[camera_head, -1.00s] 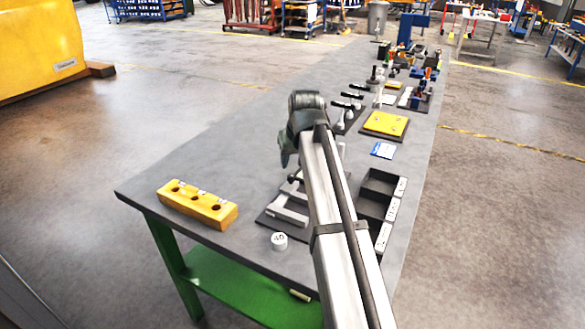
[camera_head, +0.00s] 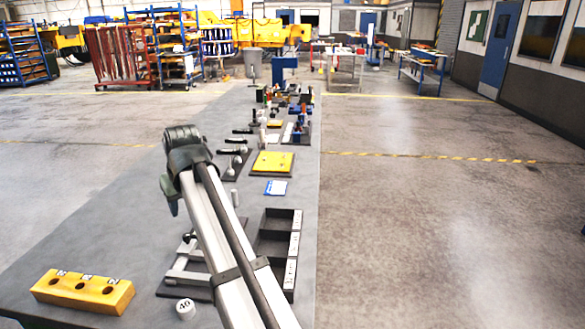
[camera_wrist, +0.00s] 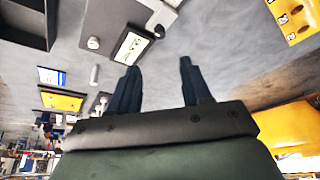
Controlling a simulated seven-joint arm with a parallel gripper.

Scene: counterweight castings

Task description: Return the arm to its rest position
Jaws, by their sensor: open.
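My gripper (camera_wrist: 160,85) shows in the wrist view with its two dark fingers apart and nothing between them. In the head view my arm reaches up from the bottom over the grey workbench (camera_head: 130,220), and its bent upper end hangs above the bench top. The fingers are hidden or too small to make out there. The gripper is apart from the objects on the bench.
A yellow block with holes (camera_head: 82,291) and a white cylinder marked 40 (camera_head: 185,309) are at the near end. A dark compartment tray (camera_head: 275,248), a yellow plate (camera_head: 273,163) and a blue-white card (camera_head: 276,188) lie right of my arm. Tools stand farther back.

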